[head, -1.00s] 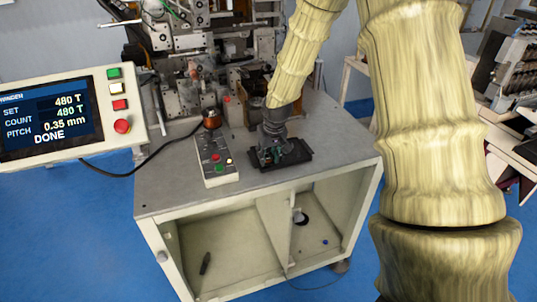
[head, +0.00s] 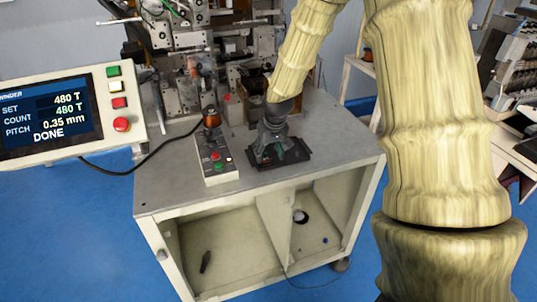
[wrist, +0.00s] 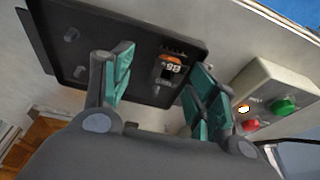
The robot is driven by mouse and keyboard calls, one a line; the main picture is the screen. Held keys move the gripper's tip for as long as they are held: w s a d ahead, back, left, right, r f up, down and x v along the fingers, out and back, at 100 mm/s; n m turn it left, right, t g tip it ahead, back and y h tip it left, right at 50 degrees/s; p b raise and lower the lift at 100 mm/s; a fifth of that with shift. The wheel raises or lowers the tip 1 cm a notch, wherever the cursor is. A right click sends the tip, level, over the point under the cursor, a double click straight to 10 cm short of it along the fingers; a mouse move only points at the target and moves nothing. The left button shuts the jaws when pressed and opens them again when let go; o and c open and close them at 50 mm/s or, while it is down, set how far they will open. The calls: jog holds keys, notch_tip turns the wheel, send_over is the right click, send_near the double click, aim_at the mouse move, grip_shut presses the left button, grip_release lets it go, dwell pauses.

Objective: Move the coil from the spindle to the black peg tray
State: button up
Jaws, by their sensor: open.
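The black peg tray (head: 299,161) lies on the bench top; it fills the upper left of the wrist view (wrist: 75,15). Two bare grey pegs show at its left, one of them a short peg (wrist: 71,35). The coil (wrist: 171,68), small with an orange-copper winding and dark ends, is at the tray's right part, in the gap between my fingers. My gripper (head: 281,153) is low over the tray, its green-padded fingers apart on either side of the coil, with no clear contact. The winder's spindle (head: 194,68) is small and unclear.
A control box (head: 217,160) with coloured buttons stands left of the tray, close to my right finger in the wrist view. A copper-coloured spool (head: 211,117) stands behind it. The winding machine (head: 190,40) rises at the back. The bench's front left is clear.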

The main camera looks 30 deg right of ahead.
jog(key=v, duration=1)
